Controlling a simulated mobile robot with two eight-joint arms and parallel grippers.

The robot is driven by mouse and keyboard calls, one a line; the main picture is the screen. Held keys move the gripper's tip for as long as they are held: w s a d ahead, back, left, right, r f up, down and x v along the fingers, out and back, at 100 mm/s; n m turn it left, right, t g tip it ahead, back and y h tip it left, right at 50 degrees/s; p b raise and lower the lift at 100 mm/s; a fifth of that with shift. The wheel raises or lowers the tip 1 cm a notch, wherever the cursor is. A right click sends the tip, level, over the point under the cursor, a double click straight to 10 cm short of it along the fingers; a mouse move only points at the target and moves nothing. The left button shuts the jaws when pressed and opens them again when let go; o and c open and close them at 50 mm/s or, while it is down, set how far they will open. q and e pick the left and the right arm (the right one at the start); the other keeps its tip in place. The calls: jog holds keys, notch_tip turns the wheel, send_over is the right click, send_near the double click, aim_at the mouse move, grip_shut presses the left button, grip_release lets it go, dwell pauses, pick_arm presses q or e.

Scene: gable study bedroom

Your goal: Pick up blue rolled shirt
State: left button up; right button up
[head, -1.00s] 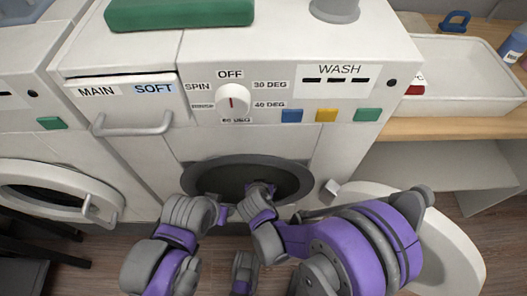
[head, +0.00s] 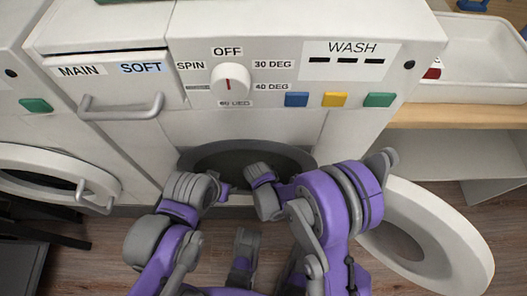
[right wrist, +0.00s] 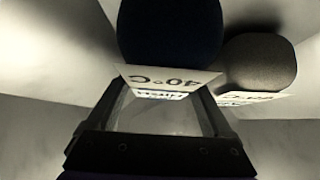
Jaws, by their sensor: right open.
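The blue rolled shirt (right wrist: 170,30) shows in the right wrist view as a very dark blue rounded roll with a white care label reading 40°C. It lies inside the pale drum. My right gripper (right wrist: 163,90) is open, its two fingers apart just before the roll and label; whether they touch it I cannot tell. In the head view my right arm reaches to the washer's dark round opening (head: 215,160), and the shirt is hidden there. My left gripper (head: 225,191) is at the opening's lower left edge; its jaws are too small to judge.
A grey-brown roll (right wrist: 258,62) with its own label lies right beside the blue one. The washer's round door (head: 455,240) stands open at the right. A second washer door (head: 50,170) is at the left. A white tray (head: 470,85) sits on a wooden shelf.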

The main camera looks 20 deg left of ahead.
jog(key=shift+x, duration=1)
jog(key=c, duration=1.2)
jog(key=shift+o, duration=0.2)
jog(key=shift+r, duration=0.1)
